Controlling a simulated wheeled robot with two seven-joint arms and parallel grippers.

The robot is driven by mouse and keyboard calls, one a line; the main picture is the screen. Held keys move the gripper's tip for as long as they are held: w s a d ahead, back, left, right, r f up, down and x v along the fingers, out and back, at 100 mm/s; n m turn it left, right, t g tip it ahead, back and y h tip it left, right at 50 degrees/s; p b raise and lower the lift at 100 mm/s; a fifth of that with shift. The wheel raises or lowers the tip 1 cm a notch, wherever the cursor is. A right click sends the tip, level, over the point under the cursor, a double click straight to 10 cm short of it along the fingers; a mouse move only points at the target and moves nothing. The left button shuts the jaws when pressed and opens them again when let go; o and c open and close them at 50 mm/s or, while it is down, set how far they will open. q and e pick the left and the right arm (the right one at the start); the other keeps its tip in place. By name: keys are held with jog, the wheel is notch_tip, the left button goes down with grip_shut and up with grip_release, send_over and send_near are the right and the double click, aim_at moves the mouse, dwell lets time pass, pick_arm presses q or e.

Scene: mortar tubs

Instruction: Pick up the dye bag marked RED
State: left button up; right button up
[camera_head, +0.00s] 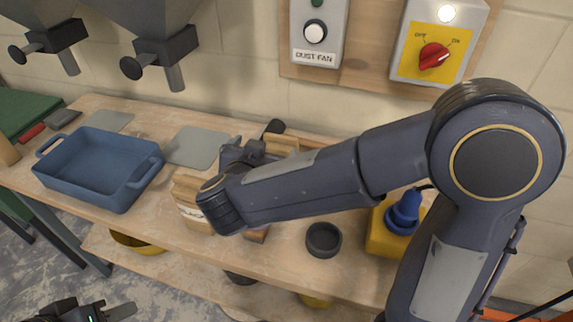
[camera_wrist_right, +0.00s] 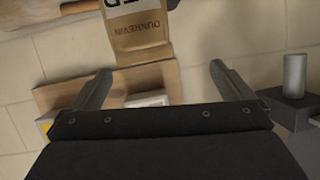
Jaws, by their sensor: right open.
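In the right wrist view, a tan paper bag (camera_wrist_right: 142,38) shows upside down at the top, printed DUNREVIN, with a cut-off label ending in "ED". My right gripper (camera_wrist_right: 160,85) is open, its two fingers apart and nothing between them; the bag is beyond the fingertips, left of centre. In the head view, my right gripper (camera_head: 246,152) is over the bench, partly hidden by my forearm. A tan bag (camera_head: 281,143) shows just behind it, its label hidden. Another bag (camera_head: 187,196) with a white, partly covered label stands left of the wrist. My left gripper (camera_head: 97,313) is at the bottom left edge, partly cut off.
A blue tub (camera_head: 75,187) stands on the wooden bench (camera_head: 150,215) at left. A dark round cup (camera_head: 323,239) and a yellow container with a blue top (camera_head: 404,212) are at right. Hopper spouts (camera_head: 174,77) hang above. A red switch (camera_head: 433,56) is on the wall.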

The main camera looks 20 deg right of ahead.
aim_at(279, 145)
jog(key=shift+s+d+f+g+h, duration=0.1)
jog(key=shift+d+f+g+h, duration=0.15)
jog(key=shift+f+h, duration=0.4)
jog(key=shift+w+d+f, duration=0.15)
jog(key=shift+w+f, duration=0.05)
jog(key=shift+f, duration=0.15)
jog(key=x, duration=0.2)
jog(key=b+x, duration=0.1)
jog(key=x, duration=0.1)
jog(key=d+x, duration=0.1)
jog(key=x, duration=0.1)
jog(key=shift+s, duration=0.2)
jog(key=shift+w+d+f, duration=0.1)
jog(key=shift+w+d, duration=0.1)
jog(key=shift+w, duration=0.2)
jog(key=c, duration=2.1)
